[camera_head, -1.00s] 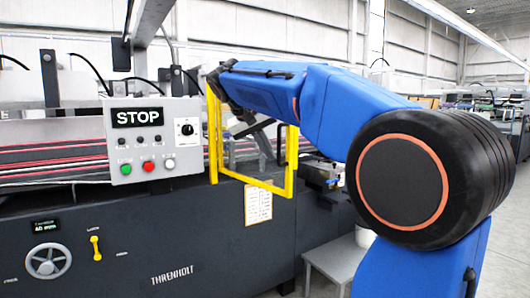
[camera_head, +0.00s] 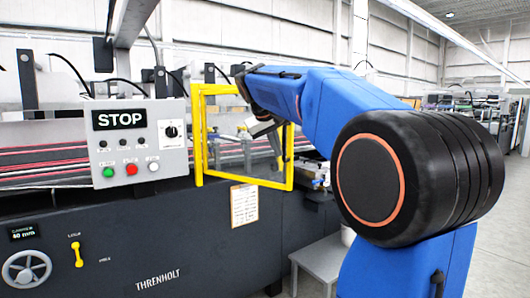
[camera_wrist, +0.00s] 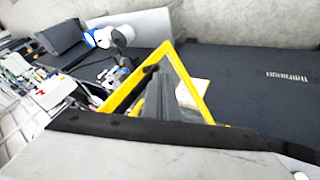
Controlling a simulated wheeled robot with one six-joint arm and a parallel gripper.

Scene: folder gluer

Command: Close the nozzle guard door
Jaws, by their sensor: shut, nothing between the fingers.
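The nozzle guard door is a yellow frame (camera_head: 198,140) with a clear panel, standing upright at the machine's front edge, right of the control box. It appears to stand out from the machine at an angle. In the wrist view its yellow frame (camera_wrist: 191,81) crosses the middle of the picture. My gripper (camera_head: 268,130) is shut and empty, at the upper right of the door in the head view. The wrist view shows dark gripper parts (camera_wrist: 152,97) overlapping the frame. I cannot tell whether they touch it. My blue arm hides the door's upper right corner.
The control box (camera_head: 137,142) with a STOP display stands left of the door. Below are a handwheel (camera_head: 27,268) and a yellow lever (camera_head: 77,254). A grey table (camera_head: 318,258) stands low at the right. Open floor lies at the far right.

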